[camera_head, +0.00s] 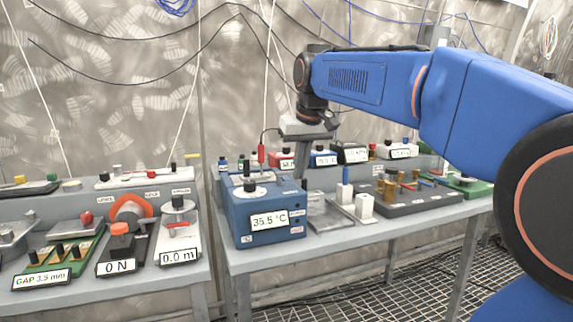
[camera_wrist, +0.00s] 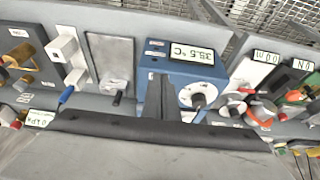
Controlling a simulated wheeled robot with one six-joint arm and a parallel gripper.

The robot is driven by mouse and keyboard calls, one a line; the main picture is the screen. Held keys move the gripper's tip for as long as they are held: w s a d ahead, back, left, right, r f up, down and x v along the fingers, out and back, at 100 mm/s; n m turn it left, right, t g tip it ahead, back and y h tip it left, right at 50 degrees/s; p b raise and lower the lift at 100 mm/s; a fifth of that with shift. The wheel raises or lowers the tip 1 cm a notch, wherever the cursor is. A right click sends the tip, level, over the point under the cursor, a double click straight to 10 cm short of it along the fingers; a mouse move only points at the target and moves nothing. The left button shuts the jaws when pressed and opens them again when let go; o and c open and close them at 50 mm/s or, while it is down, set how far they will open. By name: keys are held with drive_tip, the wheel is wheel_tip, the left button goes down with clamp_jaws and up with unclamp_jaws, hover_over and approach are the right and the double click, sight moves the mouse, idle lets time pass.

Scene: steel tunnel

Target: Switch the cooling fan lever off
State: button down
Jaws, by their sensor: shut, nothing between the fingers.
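No label that I can read names a cooling fan lever, so I cannot tell for certain which control it is. On the left bench, a unit with an "ON" display (camera_head: 117,267) has an orange-red knob (camera_head: 121,229) in front of an orange ring (camera_head: 130,207). The ON display also shows at the right of the wrist view (camera_wrist: 302,65). A flat metal plate (camera_head: 325,213) lies right of the blue box; a small dark lever (camera_wrist: 118,98) shows at its edge in the wrist view. My gripper (camera_head: 304,184) is shut and empty, pointing down by the blue box's back right side.
The blue box (camera_head: 262,217) reads 35.5 °C and has a dial on top. White blocks (camera_head: 363,206) and a dark tray with brass pegs (camera_head: 420,200) stand to its right. A gap separates the two benches. Cables hang along the back wall.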

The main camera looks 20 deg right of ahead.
drive_tip(key=w+d+r, duration=0.1)
drive_tip(key=w+r, duration=0.2)
drive_tip(key=w, duration=0.5)
drive_tip(key=w+d+r, duration=0.1)
drive_tip(key=w+r, duration=0.3)
drive_tip(key=w, duration=0.4)
drive_tip(key=shift+d, duration=0.15)
drive_tip(key=shift+s+f, duration=0.2)
drive_tip(key=shift+f, duration=2.2)
drive_tip(key=shift+s+f, duration=0.15)
drive_tip(key=shift+f, duration=2.2)
